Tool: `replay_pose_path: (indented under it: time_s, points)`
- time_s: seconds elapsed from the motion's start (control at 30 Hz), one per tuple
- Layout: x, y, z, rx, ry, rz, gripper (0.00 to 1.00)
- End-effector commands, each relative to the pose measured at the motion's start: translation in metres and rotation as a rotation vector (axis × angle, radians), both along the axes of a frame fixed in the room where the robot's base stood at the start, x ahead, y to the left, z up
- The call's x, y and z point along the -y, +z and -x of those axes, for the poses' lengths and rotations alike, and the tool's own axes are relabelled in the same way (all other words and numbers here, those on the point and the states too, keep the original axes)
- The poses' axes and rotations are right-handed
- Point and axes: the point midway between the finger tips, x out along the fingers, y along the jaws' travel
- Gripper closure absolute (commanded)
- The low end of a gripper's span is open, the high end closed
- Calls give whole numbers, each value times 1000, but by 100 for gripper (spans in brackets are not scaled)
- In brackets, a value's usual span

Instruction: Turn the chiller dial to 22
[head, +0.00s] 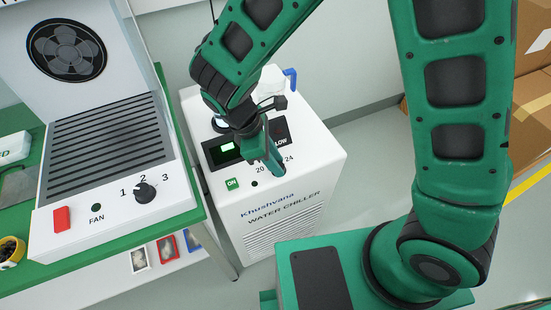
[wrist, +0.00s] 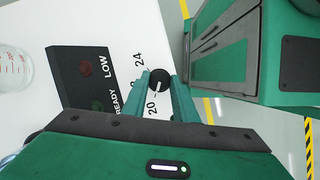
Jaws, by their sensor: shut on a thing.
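The white water chiller (head: 315,180) stands on the floor in the middle of the head view. Its black dial (wrist: 159,77) has a white pointer mark, which seems to lie toward the 20 side, though I cannot read it exactly. The 20 and 24 labels are readable in the wrist view; the number between them is partly hidden by a finger. My gripper (wrist: 160,92) is shut on the dial, one finger on each side. In the head view my gripper (head: 273,164) covers the dial.
The chiller top carries a green ON button (head: 232,184), a lit display (head: 227,148) and a READY/LOW panel (wrist: 88,80). A fan unit (head: 110,150) with its own 1-2-3 knob (head: 145,192) stands on the green bench at left. Cardboard boxes (head: 533,95) are at right.

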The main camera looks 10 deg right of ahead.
Motion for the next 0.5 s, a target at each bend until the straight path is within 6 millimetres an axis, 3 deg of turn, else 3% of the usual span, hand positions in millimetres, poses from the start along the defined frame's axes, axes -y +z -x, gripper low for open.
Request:
replay_pose_path:
  time_s: [0.27,0.5]
  points:
    - [0,0,-3,6,-63,-2,97]
    - [1,1,-6,7,-224,-3,97]
